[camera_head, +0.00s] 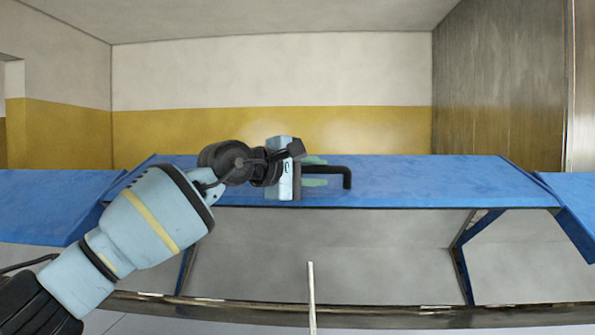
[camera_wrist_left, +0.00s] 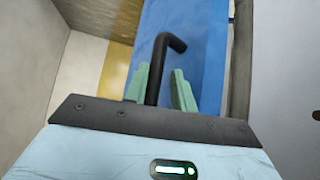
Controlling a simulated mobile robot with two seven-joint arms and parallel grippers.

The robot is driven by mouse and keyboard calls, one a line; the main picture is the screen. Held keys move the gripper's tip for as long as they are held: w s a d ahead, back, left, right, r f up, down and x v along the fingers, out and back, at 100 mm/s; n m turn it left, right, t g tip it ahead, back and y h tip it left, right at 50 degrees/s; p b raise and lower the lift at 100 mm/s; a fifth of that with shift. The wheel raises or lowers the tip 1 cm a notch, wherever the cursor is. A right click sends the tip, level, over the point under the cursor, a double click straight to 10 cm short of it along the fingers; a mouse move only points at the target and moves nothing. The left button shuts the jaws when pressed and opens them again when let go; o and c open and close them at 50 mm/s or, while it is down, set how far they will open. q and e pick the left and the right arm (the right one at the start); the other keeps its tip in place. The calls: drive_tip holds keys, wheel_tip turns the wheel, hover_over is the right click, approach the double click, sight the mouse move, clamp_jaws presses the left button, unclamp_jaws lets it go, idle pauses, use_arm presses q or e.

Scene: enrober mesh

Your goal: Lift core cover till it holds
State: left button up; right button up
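The core cover (camera_head: 420,182) is a blue panel in the middle of the head view, with open space below its front edge. Its black bent handle (camera_head: 347,178) sticks out near the panel's middle and also shows in the left wrist view (camera_wrist_left: 172,42). My left gripper (camera_head: 318,171) is at the handle, with one green finger on each side of the bar. In the left wrist view the fingers (camera_wrist_left: 160,72) straddle the bar, with a gap on the right finger's side. The left finger is close to the bar; contact is unclear. My right gripper is out of view.
Blue side panels (camera_head: 45,200) and (camera_head: 575,200) flank the cover. Below it are a grey interior (camera_head: 330,245), blue slanted supports (camera_head: 462,270) and a metal rail (camera_head: 400,318). A thin pale rod (camera_head: 311,298) stands at the front. A wooden wall is at the right.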

use_arm(q)
drive_tip(key=v, duration=0.4)
drive_tip(key=shift+s+a+f, duration=0.1)
drive_tip(key=shift+a, duration=0.2)
drive_tip(key=shift+v, duration=0.9)
